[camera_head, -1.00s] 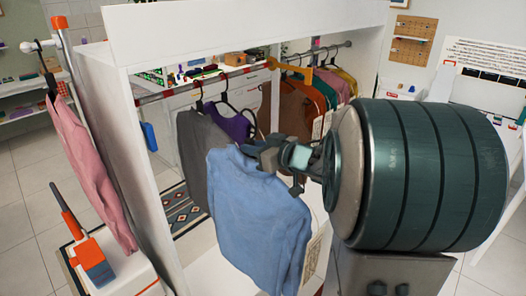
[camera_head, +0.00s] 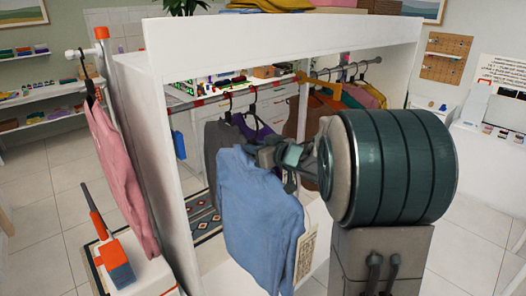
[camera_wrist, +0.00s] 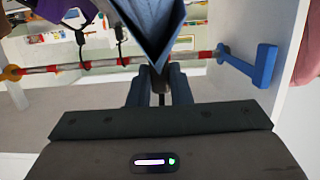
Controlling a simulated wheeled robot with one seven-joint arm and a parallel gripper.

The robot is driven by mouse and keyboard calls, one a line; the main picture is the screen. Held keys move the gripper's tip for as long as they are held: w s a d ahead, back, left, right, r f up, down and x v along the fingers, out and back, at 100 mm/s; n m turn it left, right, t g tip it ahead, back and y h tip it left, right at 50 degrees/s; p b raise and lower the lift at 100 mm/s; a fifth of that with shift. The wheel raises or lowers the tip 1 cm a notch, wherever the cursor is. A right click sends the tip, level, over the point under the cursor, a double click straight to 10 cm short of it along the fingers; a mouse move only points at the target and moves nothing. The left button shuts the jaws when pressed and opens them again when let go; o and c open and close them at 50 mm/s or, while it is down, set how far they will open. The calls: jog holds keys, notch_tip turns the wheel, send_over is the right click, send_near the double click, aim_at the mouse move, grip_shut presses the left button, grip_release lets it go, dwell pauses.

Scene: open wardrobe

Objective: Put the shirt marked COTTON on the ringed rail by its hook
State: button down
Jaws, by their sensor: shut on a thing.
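A light blue shirt (camera_head: 258,215) hangs from my gripper (camera_head: 272,156), which is shut at its collar and hanger. A pale printed tag (camera_head: 305,255) shows at its right edge; its word is too small to read. In the wrist view, my gripper's fingers (camera_wrist: 160,88) close below a blue point of cloth (camera_wrist: 152,30); the held hook is not clear. The red-and-white ringed rail (camera_head: 206,100) runs inside the wardrobe, behind the shirt. It also crosses the wrist view (camera_wrist: 100,64). The shirt is in front of the rail, and its hook is not seen on it.
A grey shirt (camera_head: 222,140) and a purple one (camera_head: 244,124) hang on the ringed rail. A plain grey rail (camera_head: 345,68) holds several other garments. The white wardrobe side panel (camera_head: 150,150) stands left, with a pink garment (camera_head: 120,165) outside it.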

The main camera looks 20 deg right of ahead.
jog(key=r+x, duration=0.2)
jog(key=x, duration=0.9)
jog(key=r+x, duration=0.2)
jog(key=x, duration=0.9)
jog(key=shift+w+a, duration=0.25)
jog(key=shift+r, duration=0.1)
jog(key=r+x, duration=0.1)
jog(key=x, duration=0.6)
jog(key=shift+w+r, duration=0.2)
jog(key=shift+w, duration=0.1)
dwell(0.4)
jog(key=shift+a, duration=0.15)
jog(key=shift+f, duration=0.15)
jog(key=shift+f+b, duration=0.95)
jog(key=shift+f, duration=0.4)
jog(key=shift+f, duration=0.5)
jog(key=c, duration=1.3)
grip_release()
jog(key=shift+f, duration=0.1)
jog(key=shift+o, duration=0.2)
